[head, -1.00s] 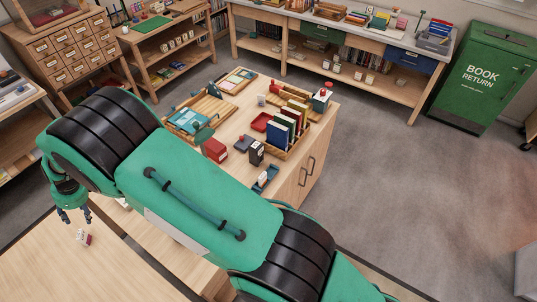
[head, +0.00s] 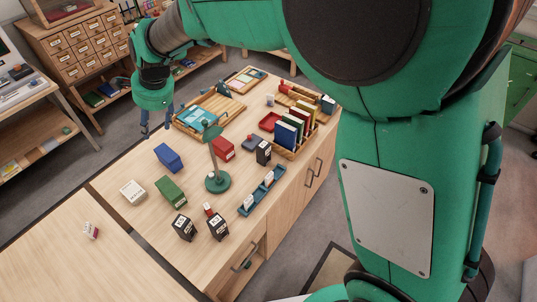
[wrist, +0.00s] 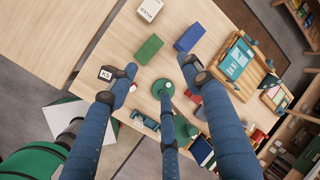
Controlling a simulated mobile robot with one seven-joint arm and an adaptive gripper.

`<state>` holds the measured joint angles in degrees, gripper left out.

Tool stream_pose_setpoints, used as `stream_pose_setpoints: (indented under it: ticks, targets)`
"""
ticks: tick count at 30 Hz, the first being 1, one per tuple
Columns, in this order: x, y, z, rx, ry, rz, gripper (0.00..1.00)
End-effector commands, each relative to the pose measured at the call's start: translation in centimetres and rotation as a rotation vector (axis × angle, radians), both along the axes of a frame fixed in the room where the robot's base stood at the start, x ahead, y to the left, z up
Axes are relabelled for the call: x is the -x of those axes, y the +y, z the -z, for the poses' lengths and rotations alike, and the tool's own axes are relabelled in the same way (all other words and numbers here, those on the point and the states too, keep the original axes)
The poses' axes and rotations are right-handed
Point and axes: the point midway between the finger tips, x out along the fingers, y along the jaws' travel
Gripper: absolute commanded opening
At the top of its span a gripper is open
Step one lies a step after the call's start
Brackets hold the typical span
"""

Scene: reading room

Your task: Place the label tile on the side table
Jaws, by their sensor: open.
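A small white tile with red marks (head: 91,231), which looks like the label tile, lies on the bare light-wood table (head: 60,265) at the lower left of the head view, which I take to be the side table. That table also shows at the upper left of the wrist view (wrist: 60,35), where I cannot see the tile. My gripper (head: 157,126) is open and empty. It hangs near the far left edge of the larger work table (head: 140,220), well apart from the tile. In the wrist view its fingers (wrist: 158,75) are spread over the work table.
The work table holds a blue block (head: 169,157), a green block (head: 171,192), a white box (head: 133,191), a green lamp-like stand (head: 217,180), black boxes (head: 184,228) and a book rack (head: 292,135). A narrow gap separates the two tables.

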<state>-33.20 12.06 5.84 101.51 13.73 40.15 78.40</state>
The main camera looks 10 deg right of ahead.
Motion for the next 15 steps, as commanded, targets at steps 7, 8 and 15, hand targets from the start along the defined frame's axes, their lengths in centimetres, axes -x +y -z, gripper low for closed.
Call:
stream_pose_setpoints:
  ticks: [7, 8, 15]
  targets:
    - [2.1, -9.7, -5.1, 0.064, -0.102, -0.123, 0.49]
    - [2.4, -10.7, -5.6, 0.073, -0.113, -0.139, 0.49]
    - [6.0, -19.1, -8.9, 0.154, -0.200, -0.262, 0.49]
